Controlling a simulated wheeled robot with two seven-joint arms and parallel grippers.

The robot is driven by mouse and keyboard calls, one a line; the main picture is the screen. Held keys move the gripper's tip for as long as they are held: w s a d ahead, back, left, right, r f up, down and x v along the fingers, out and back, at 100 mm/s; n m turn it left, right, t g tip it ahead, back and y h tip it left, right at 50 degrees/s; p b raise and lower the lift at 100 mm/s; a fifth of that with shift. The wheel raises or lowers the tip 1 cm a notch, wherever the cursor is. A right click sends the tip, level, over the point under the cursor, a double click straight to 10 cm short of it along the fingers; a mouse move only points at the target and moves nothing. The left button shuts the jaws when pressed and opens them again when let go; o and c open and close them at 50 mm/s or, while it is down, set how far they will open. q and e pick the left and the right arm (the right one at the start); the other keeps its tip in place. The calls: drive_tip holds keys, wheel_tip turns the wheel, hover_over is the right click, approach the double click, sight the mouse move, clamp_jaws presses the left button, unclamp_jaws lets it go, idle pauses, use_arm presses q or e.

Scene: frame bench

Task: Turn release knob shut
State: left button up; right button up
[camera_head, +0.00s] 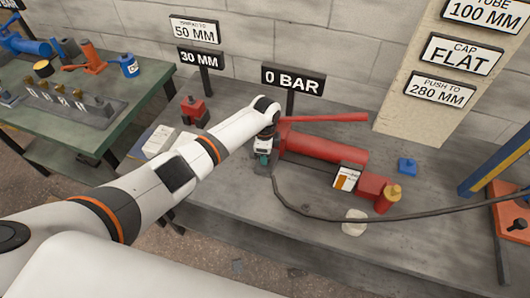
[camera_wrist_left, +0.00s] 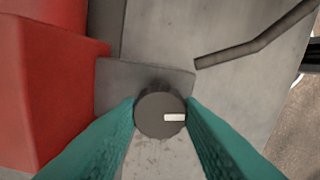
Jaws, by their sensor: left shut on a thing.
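The release knob (camera_wrist_left: 158,115) is a dark round knob with a white mark pointing right in the left wrist view. It sits by a grey block (camera_wrist_left: 145,78) at the end of the red pump (camera_head: 322,146). My left gripper (camera_wrist_left: 160,116) has teal fingers shut on the knob, one on each side. In the head view my left gripper (camera_head: 263,160) is at the pump's left end, where the knob is hidden behind it. My right gripper is not in view.
A black hose (camera_head: 330,219) runs from the pump's left end across the grey bench to the right. A "0 BAR" sign (camera_head: 293,80) stands behind the pump. A red lever (camera_head: 325,118) lies above the pump body. A whitish lump (camera_head: 354,222) and a blue block (camera_head: 407,166) lie on the bench.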

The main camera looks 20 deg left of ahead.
use_arm(q)
drive_tip(key=shift+m, duration=1)
drive_tip(key=o, duration=1)
drive_tip(key=shift+c, duration=0.2)
wheel_tip(320, 180, up, 12)
drive_tip(key=b, duration=0.1)
